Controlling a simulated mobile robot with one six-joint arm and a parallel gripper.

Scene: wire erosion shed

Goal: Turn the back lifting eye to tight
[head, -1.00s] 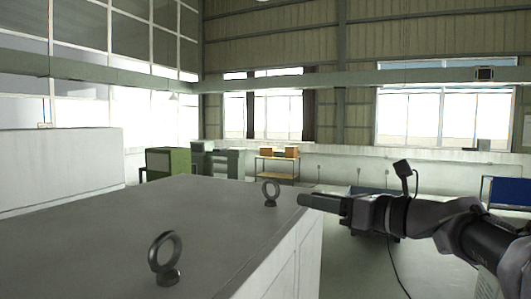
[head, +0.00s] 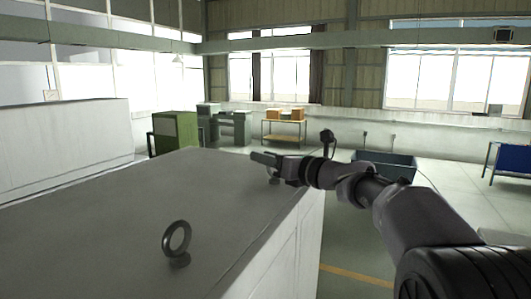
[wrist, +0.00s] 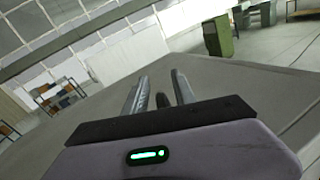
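The back lifting eye (head: 274,181) stands near the far right edge of the grey machine top (head: 120,222). In the head view my gripper covers its ring and only the lower part shows. My gripper (head: 262,158) is at the eye, over the machine top. In the wrist view its two fingers are apart, with a dark piece (wrist: 162,100) low between them that looks like the eye. I cannot tell whether either finger touches it. The front lifting eye (head: 177,240), a grey ring on a round collar, stands upright nearer to me.
A green cabinet (head: 177,133) and a bench with orange boxes (head: 284,129) stand beyond the machine top. A dark blue bin (head: 385,165) is on the floor behind my arm. The machine top around the eyes is otherwise clear.

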